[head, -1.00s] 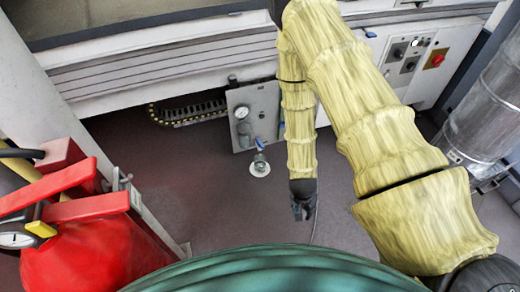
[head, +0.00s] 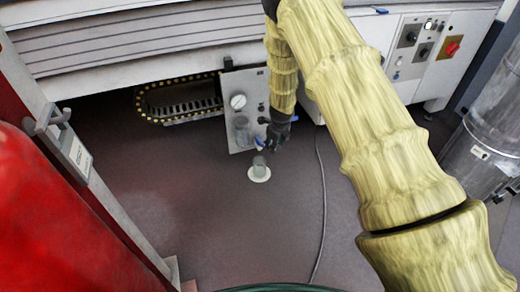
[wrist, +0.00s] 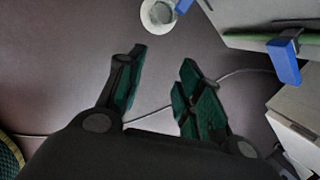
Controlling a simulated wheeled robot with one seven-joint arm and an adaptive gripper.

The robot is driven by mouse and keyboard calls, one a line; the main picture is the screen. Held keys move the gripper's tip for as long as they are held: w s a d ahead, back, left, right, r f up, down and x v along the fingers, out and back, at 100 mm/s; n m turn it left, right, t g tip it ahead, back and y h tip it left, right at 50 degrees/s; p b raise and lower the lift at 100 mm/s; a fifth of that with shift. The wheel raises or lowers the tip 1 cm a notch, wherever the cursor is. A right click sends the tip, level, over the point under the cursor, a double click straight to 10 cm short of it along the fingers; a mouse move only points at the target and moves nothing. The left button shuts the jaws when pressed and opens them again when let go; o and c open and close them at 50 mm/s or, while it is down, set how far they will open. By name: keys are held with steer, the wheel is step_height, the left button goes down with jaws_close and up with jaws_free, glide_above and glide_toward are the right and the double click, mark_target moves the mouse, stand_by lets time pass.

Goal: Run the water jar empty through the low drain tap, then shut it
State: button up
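The clear water jar (head: 241,128) hangs below a round gauge on a pale panel. Whether water stands in it is too small to tell. A small blue lever (head: 258,143) sits low at the panel, just above a clear cup (head: 259,167) on a white disc on the floor. My gripper (head: 272,143) is beside the lever, on its right. In the wrist view my gripper (wrist: 162,75) has its green-padded fingers apart with nothing between them. A blue handle (wrist: 285,62) shows to their right, and the cup (wrist: 158,14) lies beyond them.
A black cable chain (head: 180,99) runs under the machine left of the panel. A thin cable (head: 322,205) crosses the floor at right. A red object (head: 60,220) fills the left side, and a metal cylinder (head: 500,110) stands at right.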

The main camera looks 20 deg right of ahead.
mark_target(260, 140)
steer(key=w+a+r+m+t+y+b, duration=0.1)
steer(key=w+m+b, duration=0.1)
steer(key=w, duration=0.2)
steer(key=w+a+r+m+b, duration=0.1)
steer(key=w+m, duration=0.1)
steer(key=w, duration=0.2)
steer(key=b+x, duration=0.5)
steer(key=x, duration=0.5)
steer(key=shift+w+f, duration=0.2)
steer(key=shift+f, duration=0.1)
steer(key=shift+c, duration=0.4)
jaws_close()
